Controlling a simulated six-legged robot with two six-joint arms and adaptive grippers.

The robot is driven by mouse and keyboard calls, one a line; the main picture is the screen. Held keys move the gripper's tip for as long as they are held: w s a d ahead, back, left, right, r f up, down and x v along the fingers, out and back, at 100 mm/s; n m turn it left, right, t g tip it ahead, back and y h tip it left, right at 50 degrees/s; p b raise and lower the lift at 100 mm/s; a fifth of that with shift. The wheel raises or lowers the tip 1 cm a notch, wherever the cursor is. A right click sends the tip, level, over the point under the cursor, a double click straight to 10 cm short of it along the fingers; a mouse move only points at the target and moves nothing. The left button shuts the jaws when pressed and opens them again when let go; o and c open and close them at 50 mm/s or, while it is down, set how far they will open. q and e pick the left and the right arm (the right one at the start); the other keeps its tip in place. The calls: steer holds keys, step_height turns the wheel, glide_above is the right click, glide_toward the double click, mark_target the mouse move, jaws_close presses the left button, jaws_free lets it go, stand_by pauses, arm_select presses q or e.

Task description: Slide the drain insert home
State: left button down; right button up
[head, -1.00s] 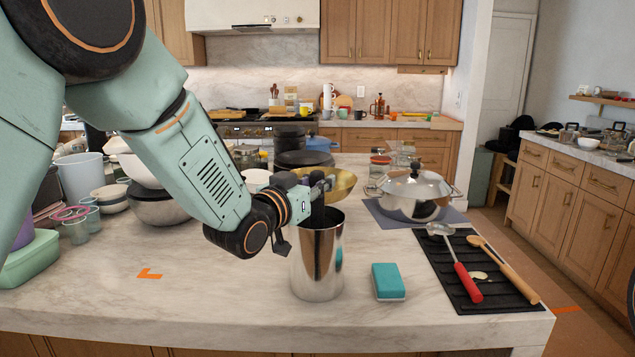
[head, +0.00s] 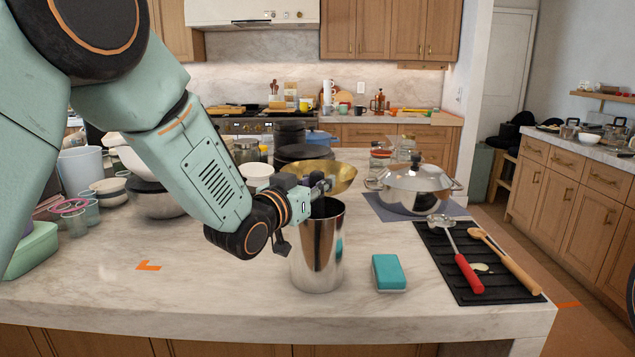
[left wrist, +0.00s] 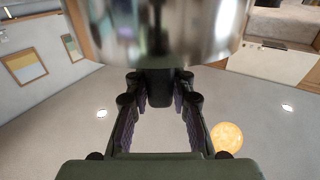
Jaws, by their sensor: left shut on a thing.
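A tall polished steel canister (head: 318,258) stands upright near the front of the marble island in the head view. Its shiny wall also fills the top of the left wrist view (left wrist: 160,30). My left gripper (head: 322,188) is at the canister's rim, with its fingers pointing toward the opening. In the left wrist view the fingers (left wrist: 160,98) come together against a dark piece by the steel wall. I take this piece to be the drain insert, dark at the mouth (head: 321,207); most of it is hidden by the gripper and canister. My right gripper is not in view.
A teal sponge (head: 389,272) lies just right of the canister. A black mat (head: 500,287) with a red-handled ladle and wooden spoon is farther right. A lidded pot (head: 416,190) and brass bowl (head: 338,176) stand behind.

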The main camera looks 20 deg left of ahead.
mark_target(314, 207)
arm_select(q)
steer(key=shift+f+b, duration=1.45)
steer(key=shift+f, duration=0.6)
steer(key=c, duration=1.1)
jaws_free()
steer(key=shift+s+f, duration=0.1)
steer(key=shift+f, duration=0.05)
steer(key=v, duration=1.2)
steer(key=shift+r, duration=0.2)
steer(key=shift+a, duration=0.1)
